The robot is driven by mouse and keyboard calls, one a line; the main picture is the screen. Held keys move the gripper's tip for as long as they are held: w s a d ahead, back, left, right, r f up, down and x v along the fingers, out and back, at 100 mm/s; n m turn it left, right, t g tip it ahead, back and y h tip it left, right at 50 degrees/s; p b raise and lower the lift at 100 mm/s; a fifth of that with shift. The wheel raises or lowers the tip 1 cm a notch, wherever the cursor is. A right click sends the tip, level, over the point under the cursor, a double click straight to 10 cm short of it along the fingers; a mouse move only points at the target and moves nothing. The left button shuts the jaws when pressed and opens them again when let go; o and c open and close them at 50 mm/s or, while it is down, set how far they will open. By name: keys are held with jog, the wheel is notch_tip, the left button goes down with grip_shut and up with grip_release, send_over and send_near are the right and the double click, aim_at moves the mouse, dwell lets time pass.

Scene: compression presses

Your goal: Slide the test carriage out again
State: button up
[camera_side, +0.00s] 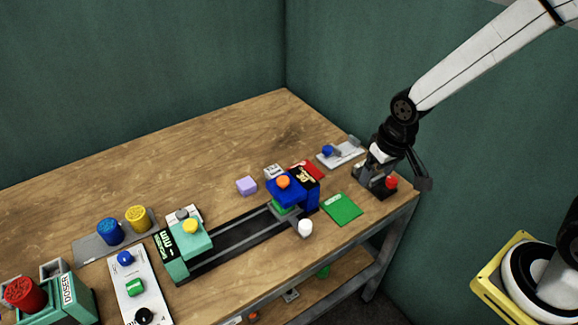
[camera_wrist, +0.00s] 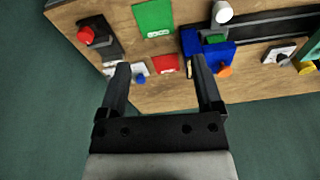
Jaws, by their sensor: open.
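The test carriage (camera_side: 283,213) is a grey block at the right end of a black track, under the blue press (camera_side: 284,191). A green piece (camera_side: 283,208) sits on it under the press. Its white round knob (camera_side: 305,227) sticks out at the front. In the wrist view the knob (camera_wrist: 222,12) is at the top edge, and the blue press (camera_wrist: 218,54) partly hides the carriage. My gripper (camera_side: 405,165) is above the table's right end, apart from the carriage. In the wrist view my gripper (camera_wrist: 159,72) is open with nothing between its fingers.
The black track (camera_side: 240,240) runs left to a teal station (camera_side: 185,255) with a yellow button. A red button (camera_side: 391,183) on a dark base stands close below my gripper. A green card (camera_side: 342,209), a red card (camera_side: 308,168) and a lilac block (camera_side: 246,186) lie near the press.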

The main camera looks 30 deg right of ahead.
jog(key=w+a+f+m+g, duration=0.1)
jog(key=w+a+f, duration=0.3)
jog(key=w+a, duration=0.15)
jog(key=m, duration=0.1)
send_over(305, 223)
jog(key=shift+g, duration=0.4)
notch_tip(305, 223, down, 6)
jog(key=shift+r, duration=0.2)
jog(key=shift+f, duration=0.15)
jog(key=shift+f, duration=3.75)
grip_shut()
